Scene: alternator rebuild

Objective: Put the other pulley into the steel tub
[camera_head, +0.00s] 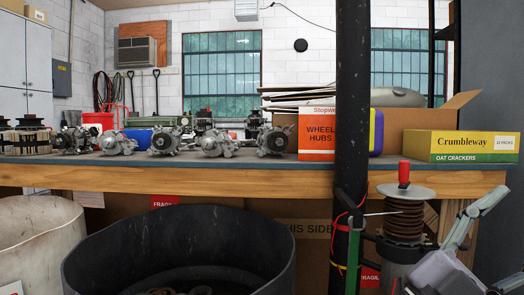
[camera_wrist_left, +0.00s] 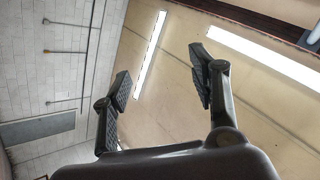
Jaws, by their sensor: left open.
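A large dark round tub (camera_head: 275,238) stands in the foreground of the head view, open at the top. Some dark shapes show low inside it, too cut off to identify. No pulley can be made out for certain. Small black round parts (camera_head: 31,121) sit at the left end of the bench and could be pulleys, but they are too small to tell. My left gripper (camera_wrist_left: 160,82) shows in its wrist view, open and empty, with ceiling and lights beyond its fingers. It is outside the head view.
Several alternators (camera_head: 167,141) stand in a row on the workbench (camera_head: 200,180). A wheel hubs box (camera_head: 317,137) and a cracker box (camera_head: 462,146) stand further right. A black post (camera_head: 351,110) rises in front of the bench. A pale drum (camera_head: 38,240) stands left of the tub.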

